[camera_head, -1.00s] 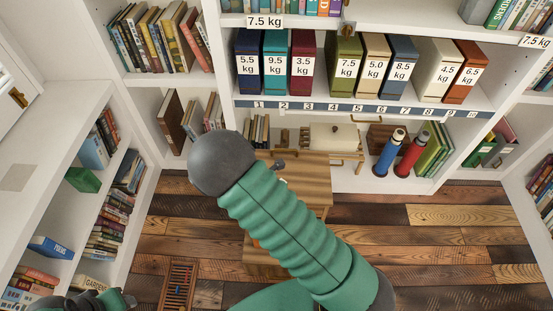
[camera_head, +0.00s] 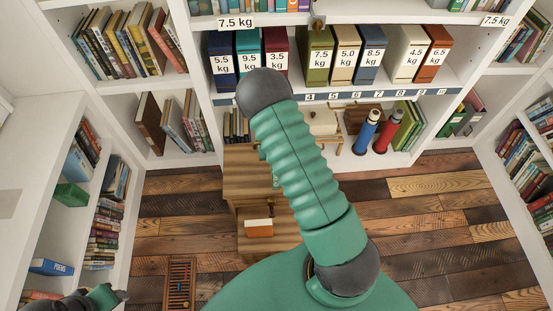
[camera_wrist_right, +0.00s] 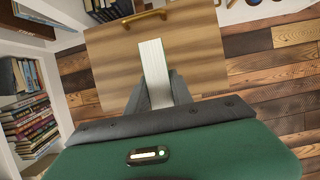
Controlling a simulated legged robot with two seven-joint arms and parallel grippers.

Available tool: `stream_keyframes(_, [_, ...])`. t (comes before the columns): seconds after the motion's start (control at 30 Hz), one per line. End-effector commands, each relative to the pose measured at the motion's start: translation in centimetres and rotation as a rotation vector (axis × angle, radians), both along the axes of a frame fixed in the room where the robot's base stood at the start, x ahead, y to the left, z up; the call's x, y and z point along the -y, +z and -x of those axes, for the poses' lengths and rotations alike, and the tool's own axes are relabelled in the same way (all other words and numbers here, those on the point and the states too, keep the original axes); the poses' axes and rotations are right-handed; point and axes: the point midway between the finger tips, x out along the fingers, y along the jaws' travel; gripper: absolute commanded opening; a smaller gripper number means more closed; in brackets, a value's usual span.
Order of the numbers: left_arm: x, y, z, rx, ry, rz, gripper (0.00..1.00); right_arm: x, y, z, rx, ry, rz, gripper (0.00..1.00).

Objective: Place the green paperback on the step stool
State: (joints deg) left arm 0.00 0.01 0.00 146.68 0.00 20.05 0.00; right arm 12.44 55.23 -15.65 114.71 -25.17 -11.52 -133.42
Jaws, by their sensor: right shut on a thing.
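My right gripper (camera_wrist_right: 153,92) is shut on a thin book (camera_wrist_right: 154,62), seen in the right wrist view with its pale page edges facing the camera. Its cover colour is hidden, so I cannot confirm that it is the green paperback. The wooden step stool (camera_head: 246,185) stands on the floor in the head view, partly behind my right arm. Its wooden top (camera_wrist_right: 104,60) lies beyond the held book in the wrist view; I cannot tell whether they touch. My left gripper (camera_head: 95,299) shows only partly at the bottom left, its jaws unclear.
An orange and white book (camera_head: 259,228) is at the stool's lower part. An abacus (camera_head: 180,283) lies on the floor. Bookshelves close in both sides; the plank floor (camera_head: 420,215) at right is clear.

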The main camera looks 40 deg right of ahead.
Motion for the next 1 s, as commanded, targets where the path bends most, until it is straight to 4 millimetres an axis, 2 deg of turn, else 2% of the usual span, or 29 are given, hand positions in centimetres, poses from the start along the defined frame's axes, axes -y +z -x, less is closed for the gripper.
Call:
stream_keyframes(0.17, [0.0, 0.0, 0.0, 0.000, 0.000, 0.000, 0.49, 1.8, -0.1, -0.5, 0.002, -0.004, 0.001, 0.00])
stream_keyframes(0.33, [0.0, -1.0, 0.0, 0.000, 0.000, 0.000, 0.49, 1.5, -3.5, -0.4, -0.001, 0.001, 0.000, 0.00])
stream_keyframes(0.53, [0.0, -0.8, 0.0, 0.000, 0.000, 0.000, 0.49, 1.5, -3.7, -0.5, 0.001, 0.000, -0.001, 0.00])
stream_keyframes(0.57, [0.0, -0.9, 0.0, 0.000, 0.000, 0.000, 0.49, 1.5, -3.7, -0.4, -0.001, 0.000, -0.001, 0.28])
stream_keyframes(0.7, [0.0, -0.8, 0.0, 0.000, 0.000, 0.000, 0.49, 1.5, -3.7, -0.4, -0.001, 0.000, -0.001, 0.46])
stream_keyframes(0.73, [0.0, -0.8, 0.0, 0.000, 0.000, 0.000, 0.49, 1.5, -3.7, -0.4, -0.001, 0.000, -0.001, 0.49])
stream_keyframes(1.0, [0.0, -0.8, 0.0, 0.000, 0.000, 0.000, 0.49, 1.5, -3.6, -0.4, 0.000, 0.000, 0.000, 0.49])
